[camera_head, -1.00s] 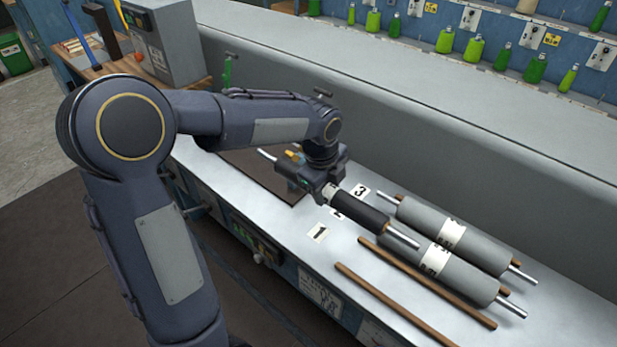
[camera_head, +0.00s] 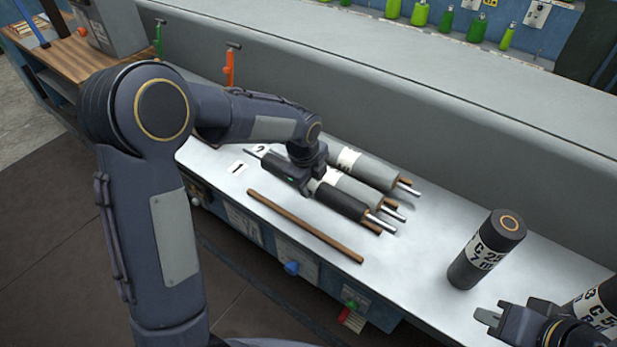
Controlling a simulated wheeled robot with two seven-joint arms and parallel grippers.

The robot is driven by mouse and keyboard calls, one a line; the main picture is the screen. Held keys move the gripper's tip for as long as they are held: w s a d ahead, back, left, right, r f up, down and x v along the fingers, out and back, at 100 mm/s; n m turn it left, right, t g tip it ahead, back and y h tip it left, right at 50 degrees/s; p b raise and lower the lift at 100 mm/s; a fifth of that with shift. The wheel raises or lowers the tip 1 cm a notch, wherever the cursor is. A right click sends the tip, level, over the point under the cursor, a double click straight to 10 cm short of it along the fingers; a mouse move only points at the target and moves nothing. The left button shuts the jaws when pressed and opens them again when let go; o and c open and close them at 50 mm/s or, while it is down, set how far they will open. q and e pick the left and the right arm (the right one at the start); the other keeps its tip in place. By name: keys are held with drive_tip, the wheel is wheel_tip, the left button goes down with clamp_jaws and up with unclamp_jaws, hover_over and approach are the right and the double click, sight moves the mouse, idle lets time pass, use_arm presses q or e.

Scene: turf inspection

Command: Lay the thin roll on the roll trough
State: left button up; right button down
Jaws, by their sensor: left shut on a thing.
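My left gripper (camera_head: 308,180) is shut on the thin roll (camera_head: 342,203), a dark roll with a bare metal rod at each end. It holds the roll lengthwise along the bench, close beside the nearer grey roll. The roll trough shows as wooden rails on the bench top; the front rail (camera_head: 300,225) is bare. The roll hides most of the rail behind it, and I cannot tell whether it touches that rail. My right gripper (camera_head: 490,317) is at the lower right, apart from the roll; its jaw opening is unclear.
Two thicker grey rolls, the farther (camera_head: 370,167) and the nearer (camera_head: 358,190), lie behind the thin roll. A dark cylinder (camera_head: 485,250) stands upright to the right, and another (camera_head: 600,305) is at the right edge. A raised grey ledge (camera_head: 450,150) runs behind.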

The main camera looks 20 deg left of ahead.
use_arm(q)
drive_tip(key=shift+f+b, duration=3.25)
drive_tip(key=shift+f, duration=1)
drive_tip(key=o, duration=1.5)
drive_tip(key=shift+s, duration=0.1)
